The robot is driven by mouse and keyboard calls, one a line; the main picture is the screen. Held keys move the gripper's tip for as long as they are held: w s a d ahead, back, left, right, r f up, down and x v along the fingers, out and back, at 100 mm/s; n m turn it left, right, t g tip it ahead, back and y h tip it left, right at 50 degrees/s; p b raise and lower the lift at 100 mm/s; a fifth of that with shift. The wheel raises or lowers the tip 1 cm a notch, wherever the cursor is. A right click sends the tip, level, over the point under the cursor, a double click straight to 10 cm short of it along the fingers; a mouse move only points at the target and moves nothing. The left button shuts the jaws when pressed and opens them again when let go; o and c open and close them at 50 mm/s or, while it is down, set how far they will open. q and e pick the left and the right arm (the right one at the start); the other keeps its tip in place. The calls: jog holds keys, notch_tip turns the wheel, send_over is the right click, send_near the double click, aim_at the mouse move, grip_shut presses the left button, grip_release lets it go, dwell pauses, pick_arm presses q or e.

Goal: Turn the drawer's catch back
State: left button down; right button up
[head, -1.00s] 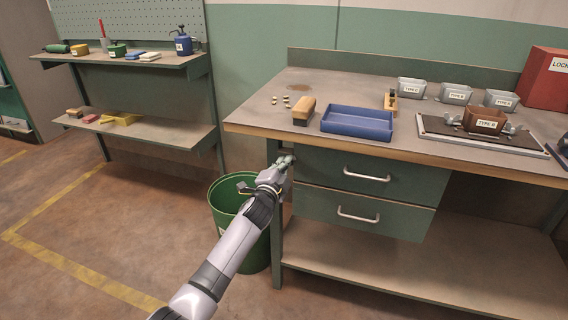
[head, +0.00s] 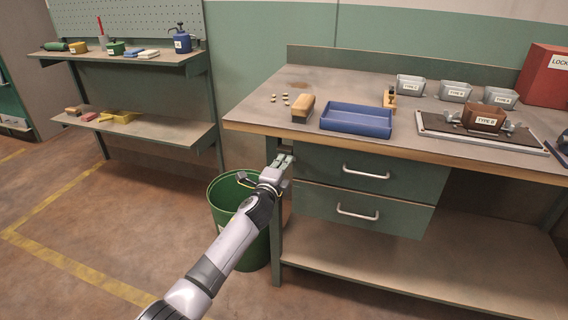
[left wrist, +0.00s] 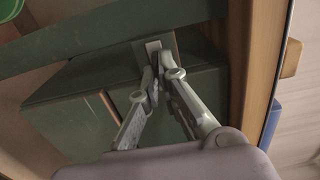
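The upper green drawer (head: 350,170) with its pale bar handle is closed under the workbench. My left gripper (head: 283,161) is at the left end of this drawer, by the bench's front leg. In the left wrist view its two fingertips (left wrist: 158,70) come close together on the catch (left wrist: 153,46), a small pale piece at the drawer's edge. They look shut on it, and they hide most of it. The catch's exact angle cannot be made out. In the head view the gripper covers the catch. My right gripper is not in view.
A lower drawer (head: 345,207) is closed beneath. A green bin (head: 226,192) stands close beside my left forearm. On the bench (head: 345,88) are a blue tray (head: 357,120), a wood-handled brush (head: 303,108) and several small metal bins. Floor on the left is open.

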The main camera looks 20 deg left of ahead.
pick_arm(q)
jog(key=shift+f, duration=0.1)
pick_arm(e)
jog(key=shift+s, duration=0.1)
pick_arm(q)
jog(key=c, duration=1.8)
grip_release()
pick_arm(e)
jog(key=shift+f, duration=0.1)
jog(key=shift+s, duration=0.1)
pick_arm(q)
jog(key=s, duration=1.2)
jog(key=shift+a, duration=0.2)
